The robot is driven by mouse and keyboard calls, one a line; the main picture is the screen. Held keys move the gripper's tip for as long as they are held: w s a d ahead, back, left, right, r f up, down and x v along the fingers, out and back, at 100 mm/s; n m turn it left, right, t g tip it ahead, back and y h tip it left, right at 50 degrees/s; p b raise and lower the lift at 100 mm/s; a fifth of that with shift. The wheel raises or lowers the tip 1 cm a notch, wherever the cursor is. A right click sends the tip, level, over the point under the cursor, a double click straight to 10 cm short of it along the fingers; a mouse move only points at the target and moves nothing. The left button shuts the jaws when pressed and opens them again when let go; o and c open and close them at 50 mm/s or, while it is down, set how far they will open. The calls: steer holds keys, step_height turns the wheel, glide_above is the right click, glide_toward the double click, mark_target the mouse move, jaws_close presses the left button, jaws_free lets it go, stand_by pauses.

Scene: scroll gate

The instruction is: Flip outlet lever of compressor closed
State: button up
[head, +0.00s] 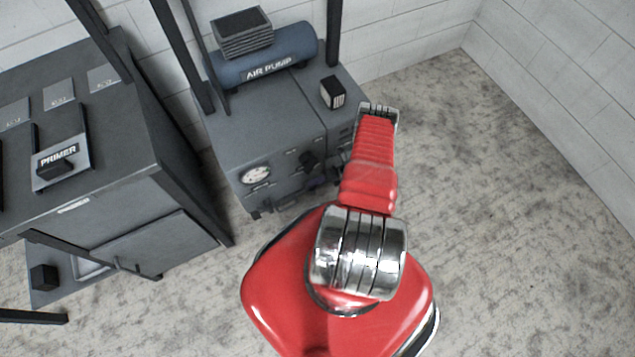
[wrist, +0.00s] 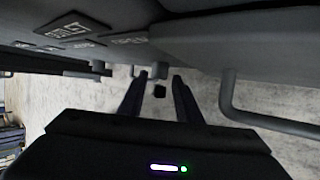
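The compressor (head: 262,132) is a dark grey cabinet with a blue tank (head: 265,58) marked AIR PUMP on top. Its front has a round white gauge (head: 256,174), a dark knob (head: 309,160) and small fittings low down. My red arm covers the right part of this front. I cannot tell which fitting is the outlet lever. In the wrist view my gripper (wrist: 160,79) is open, its two dark fingers apart just below the grey panel. A grey stub (wrist: 159,69) shows near the fingertips; I cannot tell whether it touches them.
A bent grey bar (wrist: 232,98) hangs close to the right of the fingers. A dark bench marked PRIMER (head: 60,160) stands left of the compressor, with dark posts between. A small black box (head: 332,92) sits on the compressor. The floor (head: 510,220) is clear at right.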

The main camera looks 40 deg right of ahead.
steer(key=shift+c, duration=0.7)
jaws_close()
